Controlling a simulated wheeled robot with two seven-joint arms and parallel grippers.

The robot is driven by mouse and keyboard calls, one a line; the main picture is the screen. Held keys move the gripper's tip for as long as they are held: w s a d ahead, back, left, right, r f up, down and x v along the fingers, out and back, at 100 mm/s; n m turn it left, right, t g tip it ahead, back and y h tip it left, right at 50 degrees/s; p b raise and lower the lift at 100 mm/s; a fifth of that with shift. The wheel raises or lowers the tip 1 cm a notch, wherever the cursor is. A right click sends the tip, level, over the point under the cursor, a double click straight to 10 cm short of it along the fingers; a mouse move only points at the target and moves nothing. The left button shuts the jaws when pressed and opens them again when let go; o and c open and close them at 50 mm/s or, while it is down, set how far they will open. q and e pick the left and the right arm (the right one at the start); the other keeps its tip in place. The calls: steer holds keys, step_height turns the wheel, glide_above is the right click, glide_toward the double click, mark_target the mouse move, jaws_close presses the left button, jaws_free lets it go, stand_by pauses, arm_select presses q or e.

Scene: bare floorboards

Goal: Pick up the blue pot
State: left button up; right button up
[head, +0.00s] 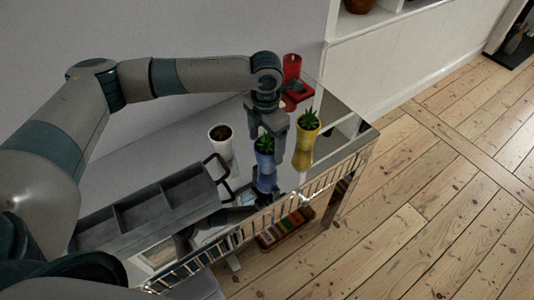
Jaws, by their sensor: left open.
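The blue pot (264,160) holds a small green plant and stands upright on the shiny tabletop (335,115), with its reflection below it. My left gripper (269,134) points down from above, open, with its fingers close to the top of the blue pot and its plant. I cannot tell whether the fingers are around the pot or just behind it, or whether they touch it.
A yellow pot (305,133) with a plant stands close to the right of the blue pot. A white pot (221,145) is to the left, a red object (292,92) behind. A grey compartment tray (160,205) lies at left. A metal railing (290,212) edges the table's front.

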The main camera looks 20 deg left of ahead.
arm_select(q)
steer(key=shift+s+d+f, duration=0.1)
steer(key=shift+f, duration=0.2)
step_height(320, 180, down, 3)
steer(key=shift+s+d+f+p, duration=0.1)
steer(key=shift+s+d+p, duration=0.05)
steer(key=shift+p, duration=0.75)
steer(key=shift+f, duration=0.5)
steer(key=c, duration=1.5)
steer(key=shift+o, duration=0.2)
steer(key=shift+r, duration=0.15)
